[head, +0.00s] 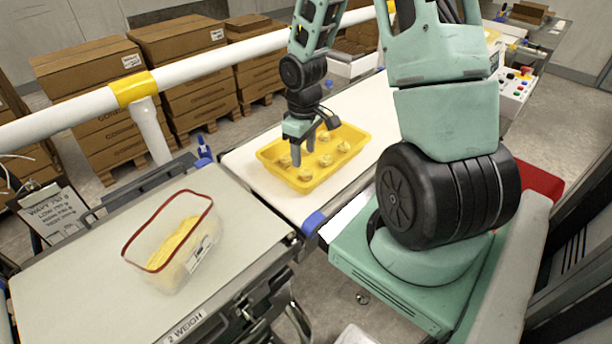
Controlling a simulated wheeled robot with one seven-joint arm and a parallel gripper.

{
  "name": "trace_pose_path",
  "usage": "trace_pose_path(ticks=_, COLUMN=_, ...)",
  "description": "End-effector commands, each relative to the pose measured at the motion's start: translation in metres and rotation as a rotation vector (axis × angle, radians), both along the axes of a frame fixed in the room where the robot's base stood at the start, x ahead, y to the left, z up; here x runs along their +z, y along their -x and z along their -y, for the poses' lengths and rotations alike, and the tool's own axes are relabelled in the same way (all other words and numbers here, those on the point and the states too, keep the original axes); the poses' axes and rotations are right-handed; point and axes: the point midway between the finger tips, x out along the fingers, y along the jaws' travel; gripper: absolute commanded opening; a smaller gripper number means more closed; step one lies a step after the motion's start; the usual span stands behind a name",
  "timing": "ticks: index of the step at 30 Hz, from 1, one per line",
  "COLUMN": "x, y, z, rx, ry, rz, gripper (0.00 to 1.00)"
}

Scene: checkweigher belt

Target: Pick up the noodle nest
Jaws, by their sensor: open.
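Several pale noodle nests, one of them a noodle nest (326,160), lie spaced apart in a yellow tray (306,186) on the white belt. My gripper (304,158) points down over the left part of this tray, with its fingers apart. One nest (286,161) shows just left of the fingers. I cannot tell whether the fingers touch any nest, or whether one is hidden behind them.
A clear tub (160,276) with a red rim, holding yellow noodles, stands on the weigh platform (70,298) at left. A white guard rail (210,58) runs behind the belt. Stacked cartons (85,68) stand beyond it.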

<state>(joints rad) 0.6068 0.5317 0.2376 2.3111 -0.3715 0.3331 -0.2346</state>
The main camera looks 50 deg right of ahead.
Motion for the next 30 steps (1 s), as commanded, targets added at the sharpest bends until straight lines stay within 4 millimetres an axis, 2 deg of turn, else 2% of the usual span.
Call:
trace_pose_path(ticks=3, x=-0.014, y=0.000, z=0.000, rx=0.000, ry=-0.001, rz=-0.002, gripper=0.52)
trace_pose_path(ticks=10, x=-0.029, y=0.000, z=0.001, rx=0.001, ry=0.000, rz=-0.003, gripper=0.52)
trace_pose_path(ticks=18, x=-0.064, y=0.000, z=0.003, rx=0.000, ry=0.000, rz=-0.003, gripper=0.52)
trace_pose_path(ticks=28, x=-0.070, y=-0.001, z=0.004, rx=0.000, ry=0.001, rz=0.000, gripper=0.52)
trace_pose_path(ticks=30, x=-0.070, y=-0.001, z=0.004, rx=0.000, ry=0.001, rz=0.000, gripper=0.32)
